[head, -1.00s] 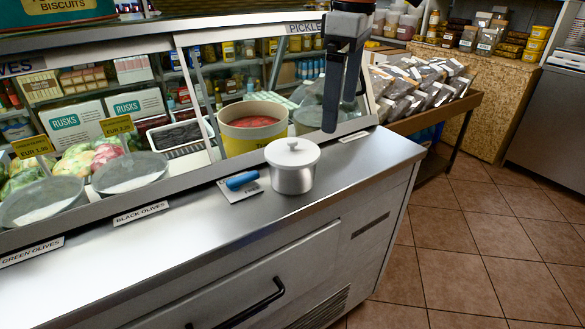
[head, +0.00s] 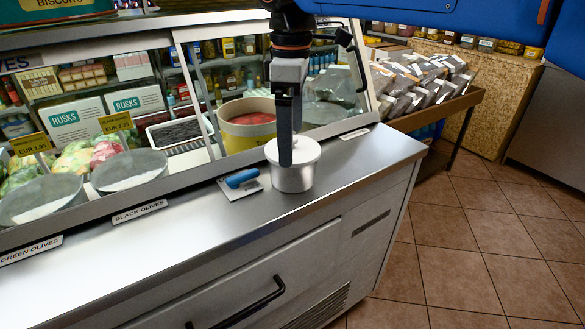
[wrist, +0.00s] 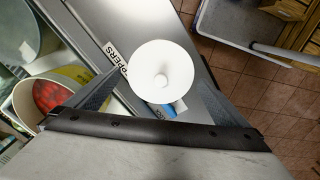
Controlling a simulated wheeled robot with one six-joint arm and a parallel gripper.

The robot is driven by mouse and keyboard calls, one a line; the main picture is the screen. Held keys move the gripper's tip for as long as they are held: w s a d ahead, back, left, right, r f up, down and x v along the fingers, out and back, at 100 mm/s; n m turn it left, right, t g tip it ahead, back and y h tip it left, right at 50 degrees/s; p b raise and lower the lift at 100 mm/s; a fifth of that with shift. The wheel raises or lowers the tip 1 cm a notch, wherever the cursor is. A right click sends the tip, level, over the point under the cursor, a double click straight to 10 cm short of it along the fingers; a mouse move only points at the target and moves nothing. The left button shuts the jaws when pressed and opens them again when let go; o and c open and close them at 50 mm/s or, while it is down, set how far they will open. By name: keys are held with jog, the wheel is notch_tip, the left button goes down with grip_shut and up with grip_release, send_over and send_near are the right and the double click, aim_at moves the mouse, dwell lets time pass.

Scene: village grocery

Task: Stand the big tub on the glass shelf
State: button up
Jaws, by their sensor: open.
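A tub (head: 294,178) with a pale grey body and a white knobbed lid stands upright on the steel counter. My gripper (head: 286,152) is open and pointing down at it, with a dark finger in front of the lid in the head view. In the wrist view the white lid (wrist: 164,72) lies between the two spread fingers; I cannot tell whether they touch it. A larger yellow-banded tub (head: 246,137) of red food stands behind the sloping glass. The top of the display case (head: 180,22) runs along the back; whether it is the glass shelf is unclear.
A blue-handled scraper (head: 241,182) lies just left of the tub. The sloping glass front stands close behind. A biscuit tin (head: 60,12) sits on the case top at the far left. The counter's front left (head: 120,250) is clear.

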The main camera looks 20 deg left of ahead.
jog(key=shift+d+f, duration=0.2)
jog(key=shift+f, duration=3.65)
jog(key=c, duration=1.2)
jog(key=shift+o, duration=0.2)
